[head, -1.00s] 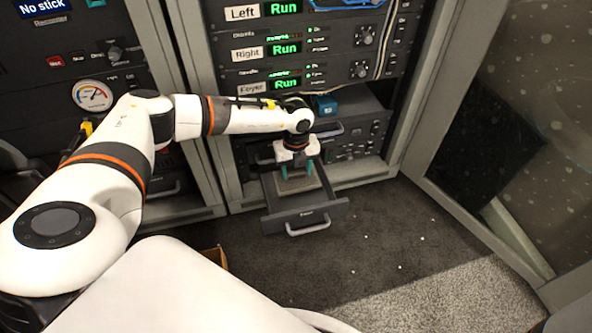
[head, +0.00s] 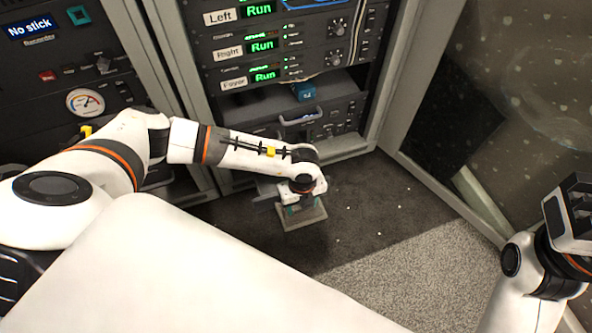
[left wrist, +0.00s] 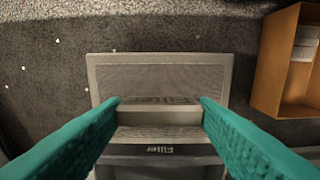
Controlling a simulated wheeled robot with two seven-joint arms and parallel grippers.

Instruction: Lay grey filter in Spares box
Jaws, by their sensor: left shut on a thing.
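The grey filter (head: 303,219) is a flat, framed mesh panel, held level over the dark floor in front of the rack. In the left wrist view the filter (left wrist: 160,75) has a raised bar across it between my teal fingertips. My left gripper (head: 297,208) is shut on this bar; it also shows in the left wrist view (left wrist: 160,104). A brown box (left wrist: 287,65) with pale items inside stands at the upper right of the left wrist view; no Spares label is readable. My right gripper (head: 571,212) is at the right edge, its fingers unclear.
The open drawer (head: 267,190) juts from the rack behind the filter, mostly covered by my arm. A part labelled Filter (left wrist: 160,149) shows below the bar in the left wrist view. A blue block (head: 304,92) sits on a rack shelf.

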